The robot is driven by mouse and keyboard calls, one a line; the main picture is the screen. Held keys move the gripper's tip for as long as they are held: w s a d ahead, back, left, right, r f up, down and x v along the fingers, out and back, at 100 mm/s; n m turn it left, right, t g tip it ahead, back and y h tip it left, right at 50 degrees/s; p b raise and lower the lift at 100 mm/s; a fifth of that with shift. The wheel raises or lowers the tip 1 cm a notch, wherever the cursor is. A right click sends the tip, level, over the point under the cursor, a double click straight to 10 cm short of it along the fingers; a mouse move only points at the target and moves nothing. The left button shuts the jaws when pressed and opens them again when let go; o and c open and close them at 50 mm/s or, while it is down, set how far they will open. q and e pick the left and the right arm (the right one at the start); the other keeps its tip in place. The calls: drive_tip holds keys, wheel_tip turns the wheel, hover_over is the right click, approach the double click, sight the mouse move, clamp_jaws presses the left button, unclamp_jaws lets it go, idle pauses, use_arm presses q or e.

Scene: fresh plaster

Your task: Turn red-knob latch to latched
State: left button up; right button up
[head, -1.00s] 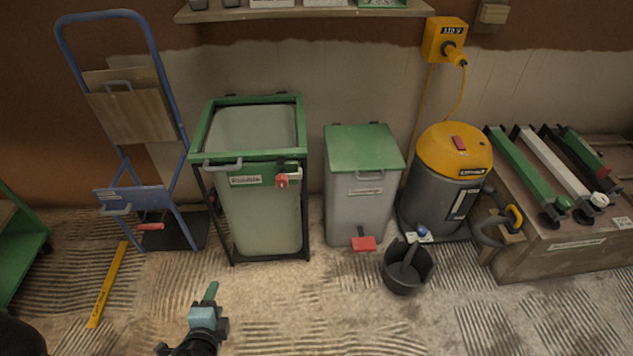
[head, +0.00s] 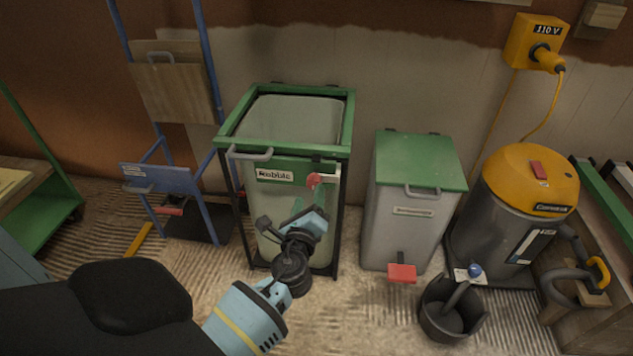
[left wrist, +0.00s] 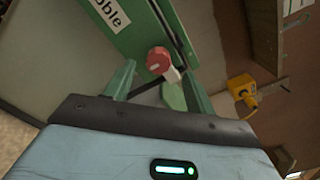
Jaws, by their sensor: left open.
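The red-knob latch (head: 314,181) sits on the green front rail of the rubble bin (head: 299,255), near its upper right corner, with a short pale lever beside the knob. In the left wrist view the red knob (left wrist: 158,60) lies just beyond and between my fingertips, with the pale lever (left wrist: 172,76) below and right of it. My left gripper (head: 312,204) is open, just below and in front of the latch. In the left wrist view its green fingers (left wrist: 160,80) stand apart with nothing gripped; contact with the knob cannot be told. My right gripper is not in view.
A grey bin with a green lid (head: 420,163) and red pedal (head: 402,273) stands right of the rubble bin. Further right are a black bucket (head: 447,328) and a yellow-topped vacuum (head: 530,178). A blue hand truck (head: 160,178) stands left.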

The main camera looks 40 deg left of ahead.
sight(312, 185)
use_arm(q)
drive_tip(key=b+x, duration=0.1)
drive_tip(key=x, duration=0.5)
drive_tip(key=shift+f, duration=0.1)
drive_tip(key=shift+w+a, duration=0.2)
drive_tip(key=shift+w, duration=0.15)
drive_tip(key=shift+c, duration=0.9)
drive_tip(key=c, duration=0.5)
drive_tip(key=shift+c, duration=1.2)
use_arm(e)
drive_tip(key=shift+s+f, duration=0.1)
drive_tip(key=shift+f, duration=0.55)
